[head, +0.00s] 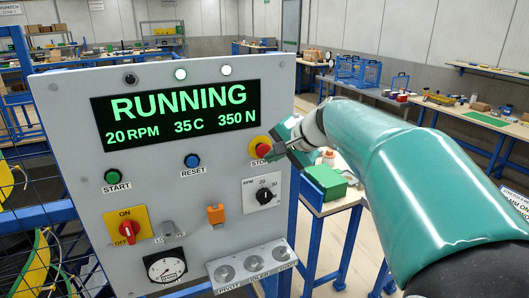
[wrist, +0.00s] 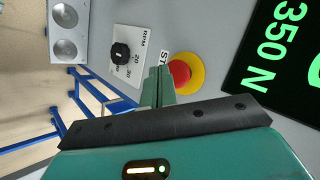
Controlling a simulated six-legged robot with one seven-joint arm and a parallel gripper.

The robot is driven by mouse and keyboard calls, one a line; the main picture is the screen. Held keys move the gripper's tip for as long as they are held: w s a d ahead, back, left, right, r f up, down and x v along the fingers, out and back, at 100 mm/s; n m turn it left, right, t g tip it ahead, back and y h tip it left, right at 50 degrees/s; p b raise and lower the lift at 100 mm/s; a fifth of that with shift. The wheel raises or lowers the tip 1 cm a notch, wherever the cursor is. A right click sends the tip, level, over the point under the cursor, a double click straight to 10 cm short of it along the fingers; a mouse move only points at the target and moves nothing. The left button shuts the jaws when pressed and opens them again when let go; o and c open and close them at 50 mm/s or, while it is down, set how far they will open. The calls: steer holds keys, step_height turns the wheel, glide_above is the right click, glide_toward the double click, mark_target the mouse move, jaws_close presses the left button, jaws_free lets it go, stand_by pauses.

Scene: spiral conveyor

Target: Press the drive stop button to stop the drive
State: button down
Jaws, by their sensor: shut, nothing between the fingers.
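The drive stop button (head: 262,147) is a red mushroom head on a yellow ring, on the grey control panel (head: 225,85) below the right end of the display. In the wrist view the stop button (wrist: 181,74) shows just right of the fingertips, with its label partly hidden by them. My gripper (head: 275,153) is shut and empty, its tips close in front of the button's right side. I cannot tell whether they touch it. The display (head: 175,115) reads RUNNING, 20 RPM, 35 C, 350 N.
The RPM knob (head: 264,195) sits just below the stop button. A green start button (head: 112,176), a blue reset button (head: 192,161), a red-yellow switch (head: 128,226) and an orange part (head: 216,214) are also on the panel. A bench with a green box (head: 326,181) stands behind right.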

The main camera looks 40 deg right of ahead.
steer(key=shift+w, duration=0.1)
stand_by(0.5)
steer(key=shift+w+d, duration=0.1)
steer(key=shift+w, duration=0.25)
steer(key=shift+w+d, duration=0.15)
steer(key=shift+w, duration=0.35)
stand_by(0.7)
steer(key=shift+s, duration=0.1)
steer(key=shift+s+a, duration=0.25)
steer(key=shift+s, duration=0.55)
steer(key=s, duration=0.1)
steer(key=s+a, duration=0.1)
steer(key=s, duration=0.2)
steer(key=shift+s+a, duration=0.25)
steer(key=shift+s, duration=0.15)
stand_by(0.8)
